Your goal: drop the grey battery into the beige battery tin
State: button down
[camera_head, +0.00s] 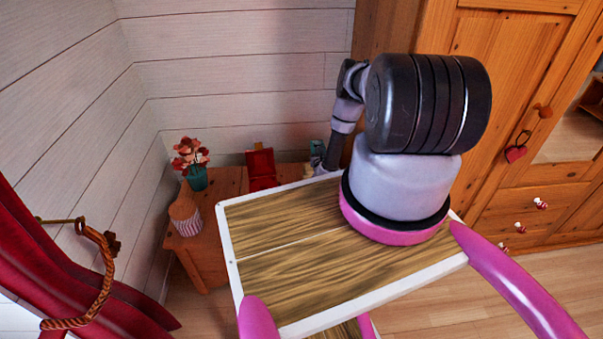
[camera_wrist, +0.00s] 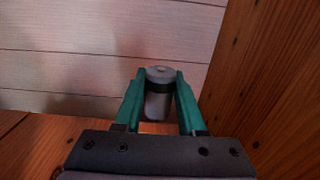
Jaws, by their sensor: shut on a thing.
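My gripper (camera_wrist: 160,85) has teal fingers shut on the grey battery (camera_wrist: 158,103), which stands roughly upright between them and has a dark band near its top. In the head view my gripper (camera_head: 317,150) is small, over the right end of the wooden cabinet by the wall. The battery cannot be made out there. A small beige patch (camera_head: 309,169) shows just below the gripper in the head view; I cannot tell whether it is the battery tin. No tin shows in the wrist view.
The wooden cabinet (camera_head: 222,186) carries an open red box (camera_head: 262,168), a teal flower pot (camera_head: 196,178) and a striped cup (camera_head: 185,217). A wooden wardrobe (camera_head: 480,45) stands close on the right. A white plank wall (camera_head: 240,85) is behind, a red curtain (camera_head: 60,270) at left.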

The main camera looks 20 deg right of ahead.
jog(key=shift+w+f, duration=0.1)
jog(key=shift+f, duration=3.3)
jog(key=shift+c, duration=2.1)
grip_release()
jog(key=v, duration=1.1)
jog(key=shift+w, duration=0.1)
